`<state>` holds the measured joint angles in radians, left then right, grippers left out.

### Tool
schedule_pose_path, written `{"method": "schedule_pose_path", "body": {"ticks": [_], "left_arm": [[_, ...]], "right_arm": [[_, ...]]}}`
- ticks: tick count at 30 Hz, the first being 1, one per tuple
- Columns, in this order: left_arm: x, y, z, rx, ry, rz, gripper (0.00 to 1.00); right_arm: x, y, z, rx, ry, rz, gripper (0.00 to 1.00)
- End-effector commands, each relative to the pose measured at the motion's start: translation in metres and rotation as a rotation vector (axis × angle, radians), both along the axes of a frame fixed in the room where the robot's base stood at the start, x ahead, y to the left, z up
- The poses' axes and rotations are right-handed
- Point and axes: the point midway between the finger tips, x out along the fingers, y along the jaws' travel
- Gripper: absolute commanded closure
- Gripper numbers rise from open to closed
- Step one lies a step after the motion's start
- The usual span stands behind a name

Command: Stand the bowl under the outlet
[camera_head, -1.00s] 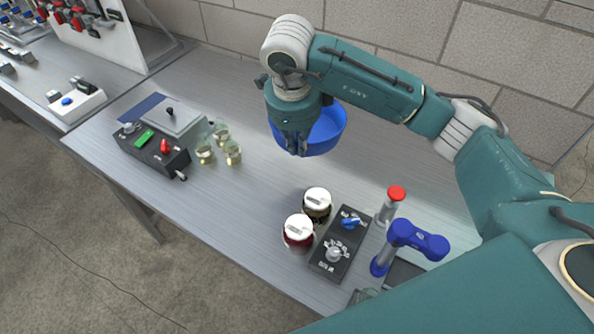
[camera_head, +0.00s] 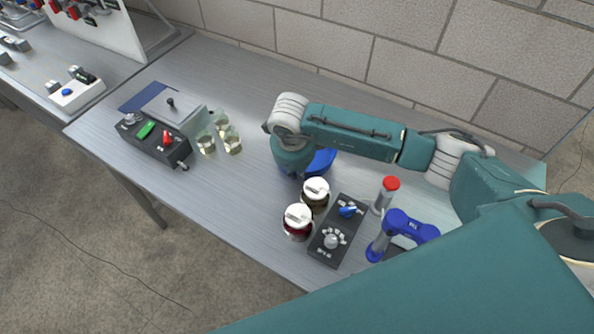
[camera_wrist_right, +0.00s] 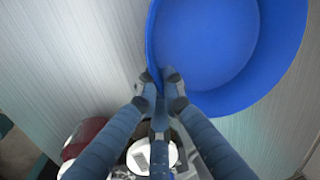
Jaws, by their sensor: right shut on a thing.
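The blue bowl (camera_head: 320,161) is upright and mostly hidden behind my right gripper (camera_head: 297,174) in the head view. In the right wrist view, the gripper's fingertips (camera_wrist_right: 161,82) are shut on the near rim of the bowl (camera_wrist_right: 277,70). The head view does not clearly show whether the bowl touches the table. A blue tap-like fitting (camera_head: 405,229), seemingly the outlet, stands at the right front, to the right of the bowl. Its lower part is partly hidden by my arm. My left gripper is not in view.
Two white-lidded jars (camera_head: 315,193) (camera_head: 298,222) stand just in front of the bowl. A black control box (camera_head: 336,240) and a red-topped post (camera_head: 388,190) stand between jars and fitting. Several small glass jars (camera_head: 231,139) and another control box (camera_head: 150,140) are at left.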

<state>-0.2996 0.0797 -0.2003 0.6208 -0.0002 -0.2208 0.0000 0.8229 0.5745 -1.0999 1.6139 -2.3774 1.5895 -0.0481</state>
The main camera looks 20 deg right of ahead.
Motion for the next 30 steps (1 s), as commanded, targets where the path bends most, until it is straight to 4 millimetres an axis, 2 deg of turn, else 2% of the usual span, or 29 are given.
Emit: {"method": "schedule_pose_path", "body": {"ticks": [7, 9, 11, 20, 22, 25, 30], "left_arm": [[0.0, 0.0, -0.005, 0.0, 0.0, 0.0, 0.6], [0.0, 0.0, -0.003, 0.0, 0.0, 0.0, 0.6], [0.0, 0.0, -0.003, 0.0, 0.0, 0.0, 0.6], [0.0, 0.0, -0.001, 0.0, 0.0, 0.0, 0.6], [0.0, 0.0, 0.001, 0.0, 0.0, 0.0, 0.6], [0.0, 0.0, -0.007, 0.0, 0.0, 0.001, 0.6], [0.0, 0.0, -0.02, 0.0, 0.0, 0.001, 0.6]], "right_arm": [[0.0, 0.0, -0.004, 0.0, 0.0, 0.0, 1.0], [0.0, 0.0, -0.002, 0.0, 0.0, 0.0, 0.83], [0.0, 0.0, -0.002, 0.0, 0.0, 0.0, 0.74], [0.0, 0.0, 0.0, 0.0, 0.0, 0.0, 0.74], [0.0, 0.0, 0.003, 0.0, 0.0, 0.0, 0.74], [-0.001, 0.002, 0.014, 0.001, -0.005, 0.002, 0.74], [-0.006, 0.006, 0.049, 0.001, -0.007, 0.002, 0.74]]}}
